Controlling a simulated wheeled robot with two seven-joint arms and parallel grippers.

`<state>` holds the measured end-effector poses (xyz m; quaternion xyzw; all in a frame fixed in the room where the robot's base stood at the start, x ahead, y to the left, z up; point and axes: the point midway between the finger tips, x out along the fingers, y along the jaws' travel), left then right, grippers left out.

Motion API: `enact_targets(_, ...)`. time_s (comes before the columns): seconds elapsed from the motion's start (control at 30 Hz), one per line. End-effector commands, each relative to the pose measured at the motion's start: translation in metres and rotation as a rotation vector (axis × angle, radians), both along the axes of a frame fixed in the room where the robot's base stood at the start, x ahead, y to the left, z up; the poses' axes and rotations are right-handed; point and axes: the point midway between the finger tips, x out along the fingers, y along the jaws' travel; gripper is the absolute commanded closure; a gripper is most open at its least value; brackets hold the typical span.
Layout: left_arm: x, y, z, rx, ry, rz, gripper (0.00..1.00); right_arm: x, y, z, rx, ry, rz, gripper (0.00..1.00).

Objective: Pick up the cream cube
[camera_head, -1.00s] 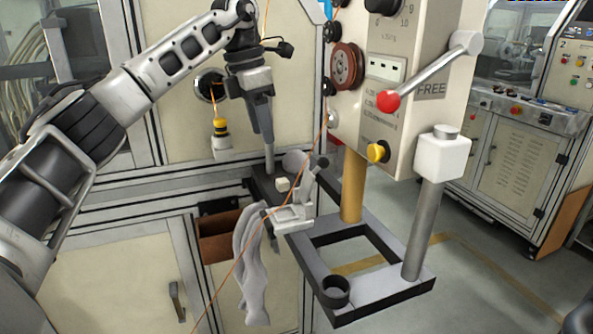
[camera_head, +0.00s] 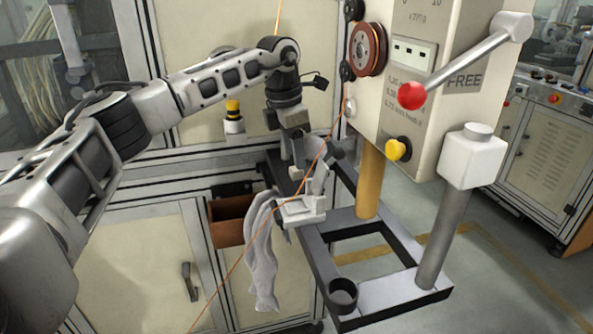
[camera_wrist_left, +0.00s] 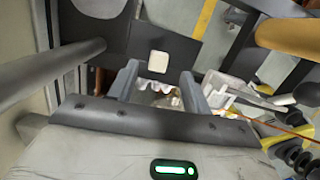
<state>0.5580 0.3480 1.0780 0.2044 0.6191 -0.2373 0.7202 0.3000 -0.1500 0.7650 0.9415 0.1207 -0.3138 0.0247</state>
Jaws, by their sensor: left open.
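The cream cube (camera_wrist_left: 158,63) shows in the left wrist view, lying on a dark flat surface (camera_wrist_left: 118,45). In the head view I cannot make the cube out clearly behind my left gripper (camera_head: 294,164). My left gripper points down over the narrow dark shelf by the machine frame. In the left wrist view its two fingers (camera_wrist_left: 160,77) are apart and empty, with the cube just beyond and between their tips. I cannot tell the exact height gap. My right gripper is in neither view.
A white clamp (camera_head: 303,209) with a grey cloth (camera_head: 263,255) hanging from it stands close in front of the gripper. An orange wire (camera_head: 250,248) runs diagonally past it. The yellow post (camera_head: 370,180) and the machine box with a red-knobbed lever (camera_head: 411,95) stand to the right.

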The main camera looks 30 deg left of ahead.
Motion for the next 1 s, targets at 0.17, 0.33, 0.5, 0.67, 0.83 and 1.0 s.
enact_targets(0.17, 0.003, 0.0, -0.026, 0.001, 0.004, 0.001, 0.51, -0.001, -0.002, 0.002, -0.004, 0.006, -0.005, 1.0)
enact_targets(0.33, 0.004, -0.001, -0.035, 0.001, 0.002, 0.001, 0.51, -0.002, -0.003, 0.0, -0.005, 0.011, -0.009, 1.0)
enact_targets(0.5, 0.004, -0.001, -0.035, 0.0, 0.001, 0.001, 0.51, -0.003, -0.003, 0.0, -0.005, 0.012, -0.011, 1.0)
enact_targets(0.67, 0.004, -0.001, -0.034, 0.0, 0.001, 0.001, 0.95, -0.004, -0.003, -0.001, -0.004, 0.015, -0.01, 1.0)
enact_targets(0.83, 0.004, -0.001, -0.034, 0.0, 0.001, 0.001, 0.99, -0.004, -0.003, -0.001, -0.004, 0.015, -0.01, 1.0)
enact_targets(1.0, 0.004, -0.001, -0.034, 0.0, 0.0, 0.001, 0.99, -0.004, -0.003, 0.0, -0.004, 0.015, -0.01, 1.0)
